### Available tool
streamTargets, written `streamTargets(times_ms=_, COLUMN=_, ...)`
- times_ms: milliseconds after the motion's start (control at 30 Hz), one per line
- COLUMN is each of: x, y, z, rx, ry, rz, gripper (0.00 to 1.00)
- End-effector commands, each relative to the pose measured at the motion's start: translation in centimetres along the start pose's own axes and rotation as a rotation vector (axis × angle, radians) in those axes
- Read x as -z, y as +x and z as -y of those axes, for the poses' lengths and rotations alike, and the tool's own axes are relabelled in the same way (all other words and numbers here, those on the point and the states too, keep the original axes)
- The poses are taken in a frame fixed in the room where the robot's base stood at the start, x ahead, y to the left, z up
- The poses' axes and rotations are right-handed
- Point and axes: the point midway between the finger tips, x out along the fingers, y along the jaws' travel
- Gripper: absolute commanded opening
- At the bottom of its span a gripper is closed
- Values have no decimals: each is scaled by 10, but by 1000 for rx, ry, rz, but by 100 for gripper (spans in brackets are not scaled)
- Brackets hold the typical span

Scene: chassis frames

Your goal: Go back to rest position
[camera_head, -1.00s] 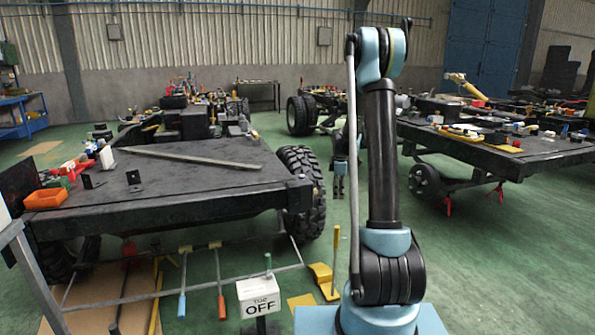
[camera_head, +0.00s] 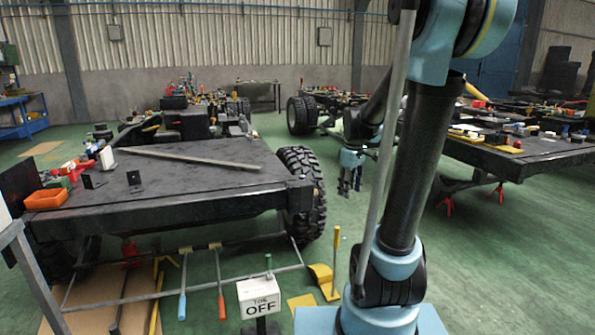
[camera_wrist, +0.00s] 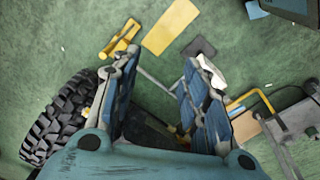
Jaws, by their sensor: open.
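My gripper (camera_head: 350,182) hangs beside the big black tyre (camera_head: 303,190) of the near chassis frame, over the green floor. In the wrist view my gripper (camera_wrist: 162,65) points down with its two blue-grey fingers apart and nothing between them. The tyre also shows at the left of the wrist view (camera_wrist: 60,118). My arm is bent, with its upright link and elbow in front at the right of the head view. The elbow runs out of the top of the picture.
The near chassis (camera_head: 200,160) carries a long metal bar (camera_head: 188,157) and an orange bin (camera_head: 45,199). A second chassis (camera_head: 520,155) is at the right. On the floor are yellow stands (camera_head: 325,277) and a white sign reading OFF (camera_head: 259,296). Open green floor lies between.

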Motion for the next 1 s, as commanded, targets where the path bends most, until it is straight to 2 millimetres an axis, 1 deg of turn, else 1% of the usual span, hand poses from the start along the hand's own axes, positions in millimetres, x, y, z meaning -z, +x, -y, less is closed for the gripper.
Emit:
streamTargets(times_ms=33, x=-10, y=-3, z=10, rx=-2, ry=31, rz=-2, gripper=41)
streamTargets(times_ms=233, x=-44, y=-10, z=44, rx=-11, ry=165, rz=-12, gripper=41)
streamTargets(times_ms=467, x=-81, y=-8, z=82, rx=-20, ry=320, rz=-27, gripper=41)
streamTargets(times_ms=767, x=-128, y=7, z=128, rx=-28, ry=523, rz=-46, gripper=41)
streamTargets(times_ms=1000, x=-158, y=28, z=159, rx=-31, ry=674, rz=-63, gripper=41)
